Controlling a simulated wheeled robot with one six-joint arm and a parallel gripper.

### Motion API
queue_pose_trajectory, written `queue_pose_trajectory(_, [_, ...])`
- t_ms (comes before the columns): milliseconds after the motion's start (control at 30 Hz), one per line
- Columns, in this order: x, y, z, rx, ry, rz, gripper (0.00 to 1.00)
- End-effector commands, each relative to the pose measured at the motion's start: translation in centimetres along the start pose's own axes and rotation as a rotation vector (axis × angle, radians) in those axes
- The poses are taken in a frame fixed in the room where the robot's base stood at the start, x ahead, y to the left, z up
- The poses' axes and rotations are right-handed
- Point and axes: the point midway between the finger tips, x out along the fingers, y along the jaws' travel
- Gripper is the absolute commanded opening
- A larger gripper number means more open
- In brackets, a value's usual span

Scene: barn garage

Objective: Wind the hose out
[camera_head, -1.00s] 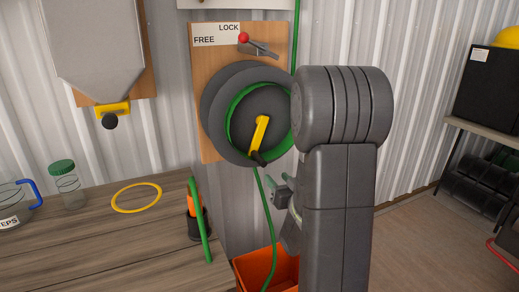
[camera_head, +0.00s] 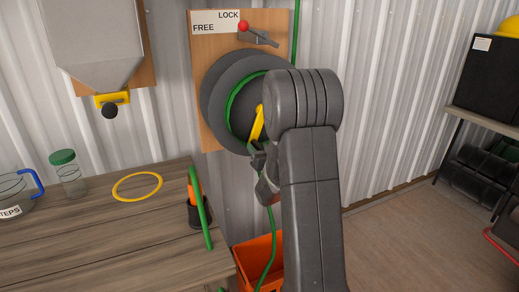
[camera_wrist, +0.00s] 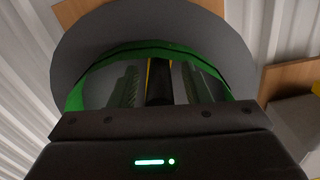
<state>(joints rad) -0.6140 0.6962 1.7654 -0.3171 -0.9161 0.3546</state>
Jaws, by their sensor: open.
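The grey hose reel (camera_head: 212,100) is on a wooden wall board, with green hose (camera_head: 233,112) wound on it. Its yellow crank (camera_head: 257,121) is partly hidden by my arm. A green hose end hangs down (camera_head: 273,222) to an orange bin (camera_head: 247,258). A lever with a red knob (camera_head: 243,26) sits beside the word LOCK; FREE is printed lower left. My gripper (camera_head: 258,160) is at the crank's lower end. In the wrist view the black crank handle (camera_wrist: 159,85) lies between the open fingers, with no visible grip on it.
A wooden workbench (camera_head: 95,240) at left holds a yellow ring (camera_head: 137,199), a green-lidded jar (camera_head: 68,180), a jug (camera_head: 15,202) and a dark cup (camera_head: 196,216) with green and orange items. A hopper (camera_head: 100,40) hangs above. A shelf (camera_head: 485,120) stands at right; floor between is clear.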

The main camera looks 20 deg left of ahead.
Motion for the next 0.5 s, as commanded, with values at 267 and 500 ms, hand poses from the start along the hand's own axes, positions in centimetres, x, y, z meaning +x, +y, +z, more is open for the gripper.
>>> queue_pose_trajectory(267, [0.07, 0.01, 0.0, 0.0, 0.0, 0.0, 0.39])
queue_pose_trajectory(500, [0.05, 0.01, 0.0, 0.0, 0.0, 0.0, 0.0])
